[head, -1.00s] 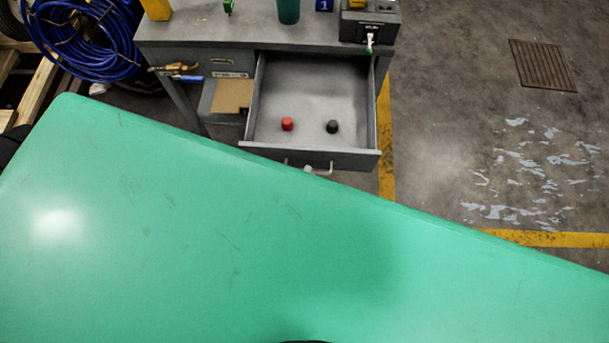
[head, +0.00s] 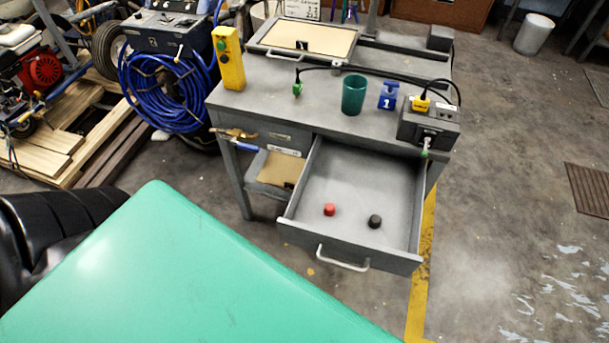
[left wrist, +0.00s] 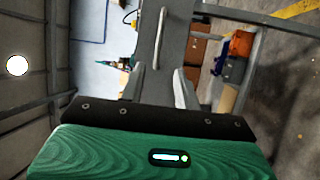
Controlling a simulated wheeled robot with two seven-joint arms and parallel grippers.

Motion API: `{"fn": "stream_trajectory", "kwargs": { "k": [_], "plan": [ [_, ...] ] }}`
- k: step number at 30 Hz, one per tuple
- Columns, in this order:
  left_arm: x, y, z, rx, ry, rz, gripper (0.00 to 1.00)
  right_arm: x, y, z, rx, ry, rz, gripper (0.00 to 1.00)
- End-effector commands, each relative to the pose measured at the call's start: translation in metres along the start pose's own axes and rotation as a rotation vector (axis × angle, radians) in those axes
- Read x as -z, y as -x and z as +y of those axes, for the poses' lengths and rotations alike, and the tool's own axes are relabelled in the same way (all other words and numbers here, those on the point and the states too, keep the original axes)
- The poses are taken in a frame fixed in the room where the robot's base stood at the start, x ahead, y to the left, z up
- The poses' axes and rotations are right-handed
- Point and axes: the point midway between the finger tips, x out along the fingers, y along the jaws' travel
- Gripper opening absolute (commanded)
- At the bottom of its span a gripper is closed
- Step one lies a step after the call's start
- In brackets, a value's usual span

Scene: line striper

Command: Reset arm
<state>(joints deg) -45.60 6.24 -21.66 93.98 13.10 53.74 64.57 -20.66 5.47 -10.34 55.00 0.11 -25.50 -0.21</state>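Neither gripper shows in the head view. In the left wrist view, my left gripper (left wrist: 160,88) has its two grey fingers apart, with nothing visibly held between them. A grey panel with a bar handle (left wrist: 161,38) lies beyond the fingers; I cannot tell the distance. My right gripper is in neither view. In the head view, the grey workbench (head: 260,95) has its drawer (head: 345,185) pulled open. A red cap (head: 329,209) and a black cap (head: 375,221) lie apart inside the drawer.
On the bench stand a yellow control box (head: 229,60), a green cup (head: 354,95), a blue block marked 1 (head: 388,96) and a grey box with a cable (head: 428,125). A coiled blue hose (head: 165,90) hangs at left. The floor to the right is open.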

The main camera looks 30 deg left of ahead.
Motion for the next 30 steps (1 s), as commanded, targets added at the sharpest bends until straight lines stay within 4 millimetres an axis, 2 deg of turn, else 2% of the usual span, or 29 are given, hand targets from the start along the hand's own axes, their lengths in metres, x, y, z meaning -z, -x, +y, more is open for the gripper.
{"fn": "stream_trajectory", "kwargs": {
  "k": [13, 17, 20, 23, 24, 27, 30],
  "plan": [
    [0.0, 0.0, 0.0, 0.0, -0.001, -0.001, 0.32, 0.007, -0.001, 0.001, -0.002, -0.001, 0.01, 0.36],
    [-0.002, 0.0, -0.017, 0.049, -0.057, -0.03, 0.32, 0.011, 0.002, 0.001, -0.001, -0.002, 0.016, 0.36],
    [-0.005, 0.003, -0.058, 0.165, -0.189, -0.101, 0.32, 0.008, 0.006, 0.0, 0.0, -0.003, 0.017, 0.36],
    [-0.004, 0.016, -0.119, 0.336, -0.391, -0.224, 0.32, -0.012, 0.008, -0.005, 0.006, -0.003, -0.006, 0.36],
    [-0.002, 0.024, -0.145, 0.41, -0.478, -0.285, 0.32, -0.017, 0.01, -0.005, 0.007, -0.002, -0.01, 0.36],
    [0.009, 0.049, -0.204, 0.585, -0.681, -0.447, 0.32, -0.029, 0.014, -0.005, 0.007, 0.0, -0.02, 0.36],
    [0.026, 0.082, -0.254, 0.752, -0.862, -0.633, 0.32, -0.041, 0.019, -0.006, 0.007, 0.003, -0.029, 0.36]
  ]
}}
